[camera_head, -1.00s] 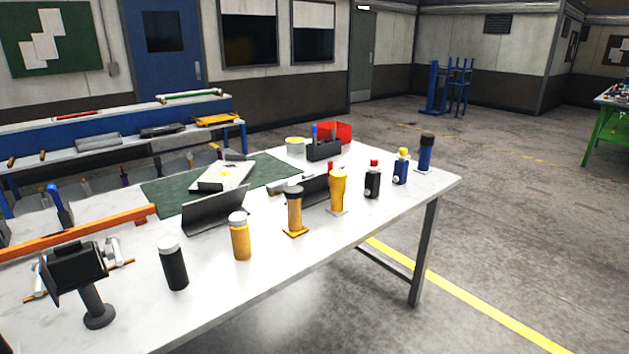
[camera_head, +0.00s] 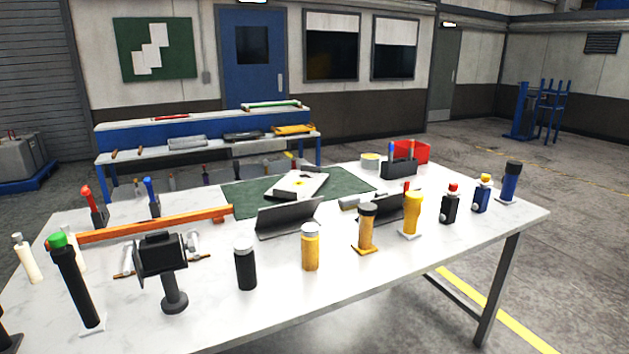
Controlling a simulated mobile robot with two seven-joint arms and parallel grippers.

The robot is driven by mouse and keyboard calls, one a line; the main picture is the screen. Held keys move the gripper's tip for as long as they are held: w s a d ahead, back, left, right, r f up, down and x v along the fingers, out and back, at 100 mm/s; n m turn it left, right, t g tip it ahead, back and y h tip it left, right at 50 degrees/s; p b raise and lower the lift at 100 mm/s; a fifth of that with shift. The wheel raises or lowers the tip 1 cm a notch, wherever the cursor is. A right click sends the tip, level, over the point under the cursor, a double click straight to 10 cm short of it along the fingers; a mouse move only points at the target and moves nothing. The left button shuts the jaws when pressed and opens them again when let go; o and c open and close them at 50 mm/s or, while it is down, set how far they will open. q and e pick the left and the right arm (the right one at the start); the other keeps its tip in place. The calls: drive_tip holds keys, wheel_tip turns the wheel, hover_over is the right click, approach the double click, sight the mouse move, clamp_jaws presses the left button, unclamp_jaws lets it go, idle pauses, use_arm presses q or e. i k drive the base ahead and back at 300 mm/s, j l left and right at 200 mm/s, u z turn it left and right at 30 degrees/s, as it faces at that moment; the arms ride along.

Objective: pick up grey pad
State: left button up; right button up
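No gripper of mine shows in the head view. A flat grey pad-like piece (camera_head: 187,142) lies on the shelf of the blue bench behind the table. A darker piece (camera_head: 243,135) and a yellow one (camera_head: 293,129) lie to its right on the same shelf. I cannot tell for certain which of the grey items is the grey pad.
A white table (camera_head: 330,290) fills the front, with several bottles along its near edge. A black stand (camera_head: 174,290), an orange bar (camera_head: 150,225) and a green mat (camera_head: 240,200) are on it. The blue bench (camera_head: 165,131) stands beyond. Open floor lies right.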

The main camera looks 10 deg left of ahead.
sight(377, 194)
drive_tip(key=i+l+z, duration=0.1)
drive_tip(key=i+l, duration=0.25)
drive_tip(key=l, duration=0.2)
drive_tip(key=i+l+z, duration=0.1)
drive_tip(key=i+l, duration=0.3)
drive_tip(key=l, duration=0.1)
